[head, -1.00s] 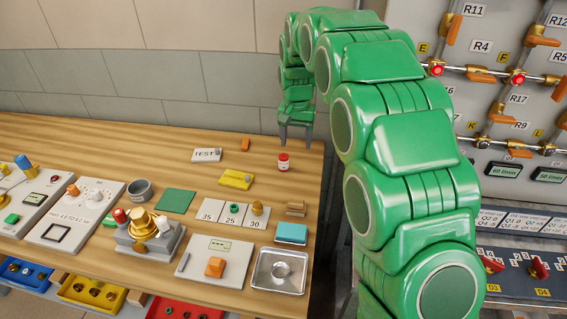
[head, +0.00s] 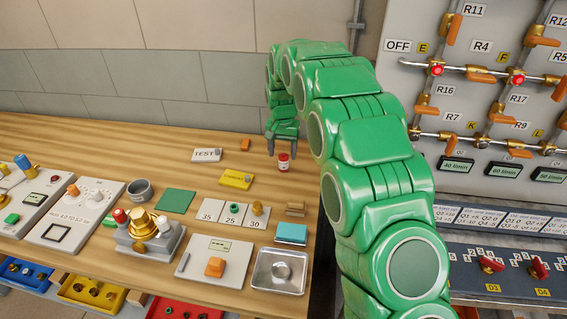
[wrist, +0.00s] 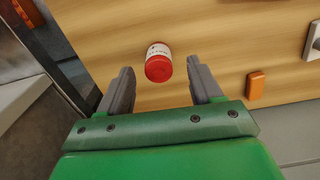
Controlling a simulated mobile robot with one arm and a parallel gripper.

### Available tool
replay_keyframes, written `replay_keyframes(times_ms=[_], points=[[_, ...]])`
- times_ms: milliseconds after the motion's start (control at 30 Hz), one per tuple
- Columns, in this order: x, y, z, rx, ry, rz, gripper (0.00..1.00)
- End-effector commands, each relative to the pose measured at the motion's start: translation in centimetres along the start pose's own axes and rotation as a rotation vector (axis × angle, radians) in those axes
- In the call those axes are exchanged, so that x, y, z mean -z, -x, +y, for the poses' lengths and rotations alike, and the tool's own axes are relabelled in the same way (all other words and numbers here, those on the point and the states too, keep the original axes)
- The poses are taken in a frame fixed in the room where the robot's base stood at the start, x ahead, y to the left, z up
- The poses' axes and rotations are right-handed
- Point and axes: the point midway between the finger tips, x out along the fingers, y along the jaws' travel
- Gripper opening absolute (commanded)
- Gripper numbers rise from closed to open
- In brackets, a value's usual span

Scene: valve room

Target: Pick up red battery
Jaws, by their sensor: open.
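The red battery (head: 283,163) is a small upright cylinder with a red top and a white label, standing on the wooden bench near its right edge. In the wrist view the battery (wrist: 158,62) lies just beyond the fingertips, roughly between their lines. My gripper (head: 284,148) is above the bench beside the battery; in the wrist view my gripper (wrist: 160,80) has its two grey fingers apart with nothing between them. In the head view the fingertips overlap the area just behind the battery, so the exact gap is hard to tell.
An orange block (head: 239,145) lies left of the battery; it also shows in the wrist view (wrist: 255,85). A TEST plate (head: 207,155) and a yellow block (head: 235,179) are farther left. The bench (head: 315,190) ends just right of the battery. A valve panel (head: 480,110) stands at right.

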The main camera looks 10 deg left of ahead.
Motion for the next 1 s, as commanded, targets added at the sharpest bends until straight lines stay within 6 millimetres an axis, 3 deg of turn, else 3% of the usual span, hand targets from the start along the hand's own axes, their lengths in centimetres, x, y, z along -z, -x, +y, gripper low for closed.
replay_keyframes(times_ms=[200,500,900,1000], points=[[0.0,-3.0,0.2,-0.003,0.001,-0.004,0.65],[0.1,-3.5,0.2,-0.001,0.001,-0.001,0.65],[0.1,-3.5,0.2,-0.001,0.001,-0.001,0.03],[0.1,-3.5,0.2,-0.001,0.001,-0.001,0.01]])
